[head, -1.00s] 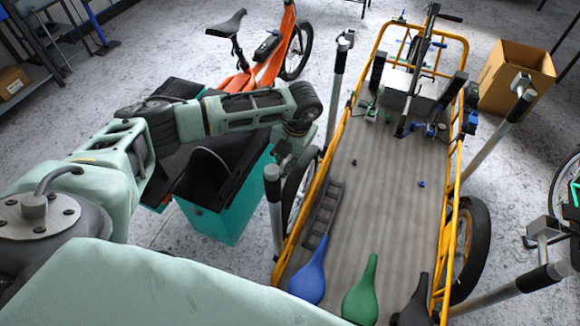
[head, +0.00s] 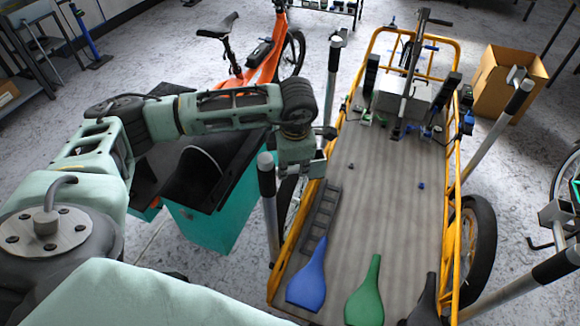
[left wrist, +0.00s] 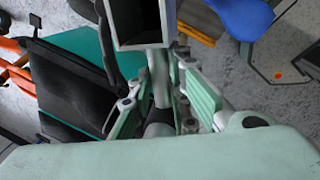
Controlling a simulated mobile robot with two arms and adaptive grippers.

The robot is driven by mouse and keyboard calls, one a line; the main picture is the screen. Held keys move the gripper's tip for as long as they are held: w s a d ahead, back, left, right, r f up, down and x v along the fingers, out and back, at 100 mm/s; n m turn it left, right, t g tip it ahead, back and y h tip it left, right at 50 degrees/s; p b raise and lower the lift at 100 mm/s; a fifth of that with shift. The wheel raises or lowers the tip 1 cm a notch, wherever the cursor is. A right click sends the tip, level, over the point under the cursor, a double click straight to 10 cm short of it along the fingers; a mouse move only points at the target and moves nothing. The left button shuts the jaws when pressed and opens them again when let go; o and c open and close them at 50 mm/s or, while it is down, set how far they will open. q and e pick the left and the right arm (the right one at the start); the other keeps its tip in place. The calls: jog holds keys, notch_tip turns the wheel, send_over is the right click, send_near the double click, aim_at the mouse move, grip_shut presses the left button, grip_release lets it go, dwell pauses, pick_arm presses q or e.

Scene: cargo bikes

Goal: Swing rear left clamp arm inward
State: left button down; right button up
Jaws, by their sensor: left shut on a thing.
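The cargo bike (head: 375,200) has a yellow frame and a grey ribbed bed. A grey post with a black top (head: 268,205) stands at its near left side, just left of my left gripper. My left gripper (head: 305,165) is at the bed's left edge. In the left wrist view, the gripper's fingers (left wrist: 160,112) are closed around a grey bar, the clamp arm (left wrist: 160,75). The arm ends in a square, hollow grey head (left wrist: 143,22). In the head view my gripper mostly hides this arm. My right gripper is not in view.
Other posts stand at the far left (head: 333,80), the far right (head: 500,125) and the near right (head: 520,285). Blue (head: 308,280), green (head: 365,295) and black saddles lie at the bed's near end. A teal box (head: 215,225) stands left of my gripper. A cardboard box (head: 495,85) stands back right.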

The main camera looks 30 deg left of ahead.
pick_arm(q)
jog(key=m+b, duration=0.1)
jog(key=s+m+b, duration=0.1)
jog(key=shift+s+d+f+m+t+b, duration=0.1)
jog(key=shift+d+f+m+t+b, duration=0.05)
jog(key=shift+d+m+t+b, duration=0.2)
jog(key=shift+s+d+r+m+h+b, duration=0.15)
jog(key=shift+s+m+h+b, duration=0.25)
jog(key=shift+m+b, duration=0.5)
jog(key=shift+s+d+r+m+h+b, duration=0.1)
jog(key=shift+s+d+m+h+b, duration=0.1)
jog(key=shift+s+m+b, duration=0.5)
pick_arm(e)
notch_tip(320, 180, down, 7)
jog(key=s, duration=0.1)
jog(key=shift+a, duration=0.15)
pick_arm(q)
jog(key=shift+w+m, duration=0.1)
jog(key=shift+m, duration=0.15)
jog(key=c, duration=1.9)
grip_release()
